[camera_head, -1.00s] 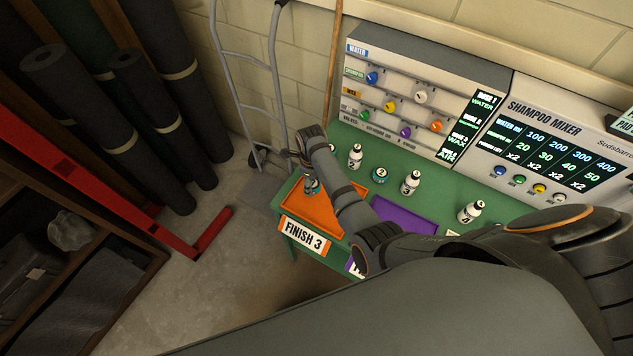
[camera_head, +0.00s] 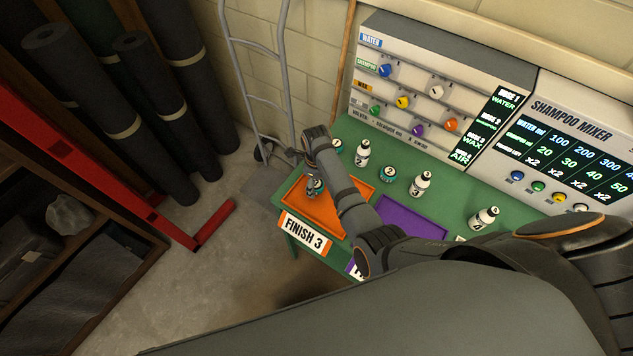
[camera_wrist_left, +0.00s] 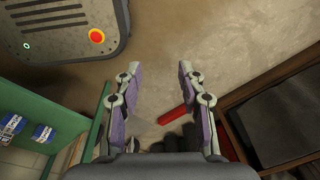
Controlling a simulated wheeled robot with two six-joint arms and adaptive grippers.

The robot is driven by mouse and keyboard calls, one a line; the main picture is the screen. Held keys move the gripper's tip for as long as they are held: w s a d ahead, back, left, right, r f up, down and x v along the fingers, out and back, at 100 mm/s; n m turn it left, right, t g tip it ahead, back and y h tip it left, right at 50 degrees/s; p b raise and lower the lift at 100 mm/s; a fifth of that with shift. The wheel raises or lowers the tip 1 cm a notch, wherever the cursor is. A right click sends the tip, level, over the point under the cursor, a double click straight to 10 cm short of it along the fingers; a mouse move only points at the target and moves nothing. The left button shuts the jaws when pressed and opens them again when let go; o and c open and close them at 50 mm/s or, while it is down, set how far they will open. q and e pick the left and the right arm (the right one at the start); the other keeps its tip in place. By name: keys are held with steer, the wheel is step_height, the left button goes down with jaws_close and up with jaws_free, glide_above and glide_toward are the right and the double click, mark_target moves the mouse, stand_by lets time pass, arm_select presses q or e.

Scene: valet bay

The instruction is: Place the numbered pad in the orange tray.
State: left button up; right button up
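The orange tray (camera_head: 296,203) lies at the left end of the green table, behind a "FINISH 3" label. My right gripper (camera_head: 314,188) points down over the tray's left part. A small teal and dark pad (camera_head: 318,186) shows at its fingertips; its number is not readable, and whether the fingers grip it is too small to tell. A similar teal pad marked 2 (camera_head: 388,174) stands on the table, and another (camera_head: 337,146) is partly hidden behind my right wrist. My left gripper (camera_wrist_left: 156,70) is open and empty over the floor in the left wrist view.
A purple tray (camera_head: 410,220) lies right of the orange one, partly covered by my right arm. Several white bottles (camera_head: 422,184) stand on the green table (camera_head: 452,187). A grey control panel (camera_head: 430,60) backs it. A hand truck (camera_head: 262,75) leans at the wall.

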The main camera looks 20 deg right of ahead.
mark_target(317, 183)
steer(key=shift+r, duration=0.2)
arm_select(q)
step_height(317, 183, up, 9)
steer(key=w+p, duration=0.1)
steer(key=p, duration=0.8)
steer(key=shift+d, duration=0.3)
arm_select(e)
step_height(317, 183, up, 12)
